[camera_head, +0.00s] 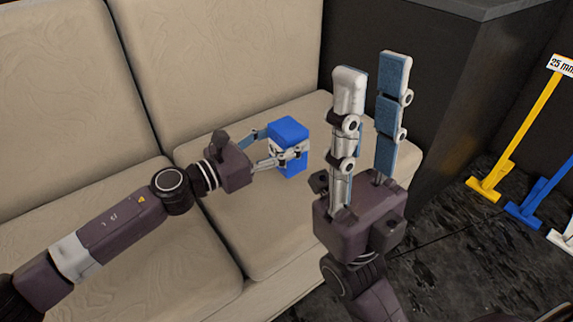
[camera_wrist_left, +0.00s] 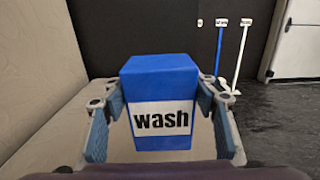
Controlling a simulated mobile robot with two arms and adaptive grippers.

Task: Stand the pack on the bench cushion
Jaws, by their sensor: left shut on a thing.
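The pack is a blue box with a white label reading "wash" (camera_wrist_left: 161,78); it also shows upright in the head view (camera_head: 289,128). My left gripper (camera_head: 284,152) is shut on the pack, with one finger on each side of it. The pack is at the right end of the beige bench cushion (camera_head: 240,215). I cannot tell whether its base touches the cushion, as the fingers and label side hide part of it. My right gripper (camera_head: 370,80) is open and empty, pointing up, in front of the bench's right end.
The beige backrest (camera_head: 220,60) rises behind the cushion. A dark cabinet (camera_head: 440,90) stands to the right of the bench. Yellow (camera_head: 520,130) and blue (camera_head: 545,195) long-handled tools stand on the dark floor (camera_head: 450,260) at the right.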

